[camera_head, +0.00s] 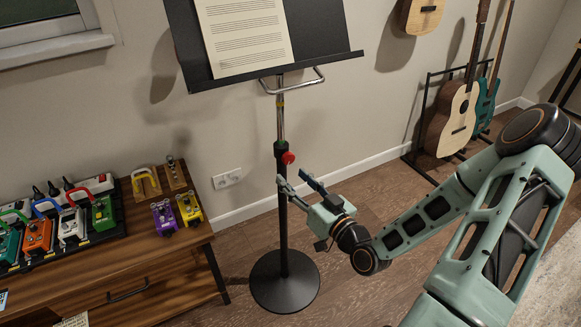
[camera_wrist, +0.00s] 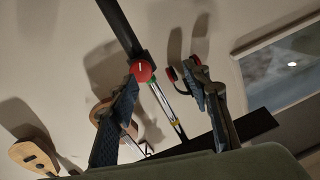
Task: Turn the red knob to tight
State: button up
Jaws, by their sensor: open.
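The red knob (camera_head: 288,158) sits on the collar of the black music stand's pole (camera_head: 282,225), below the chrome upper tube. In the wrist view the red knob (camera_wrist: 141,71) shows a small pale mark on its face. My gripper (camera_head: 291,180) is open and empty, just below and in front of the knob in the head view. In the wrist view my gripper (camera_wrist: 163,80) has its fingers spread, with the knob beside the left fingertip, which seems to overlap its lower edge. I cannot tell whether they touch.
The music stand's desk (camera_head: 325,28) holds sheet music (camera_head: 243,38) above. Its round base (camera_head: 285,284) rests on the wooden floor. A wooden table (camera_head: 150,262) with several effect pedals stands left. Guitars (camera_head: 455,118) stand on a rack at right.

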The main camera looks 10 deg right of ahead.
aim_at(290, 159)
jog(key=s+d+h, duration=0.1)
jog(key=s+d, duration=0.2)
jog(key=d, duration=0.1)
jog(key=shift+m+t, duration=0.3)
jog(key=shift+m, duration=0.1)
jog(key=b+x, duration=0.1)
jog(key=x, duration=1)
jog(key=shift+w, duration=0.15)
jog(key=shift+c, duration=0.2)
jog(key=c, duration=1.1)
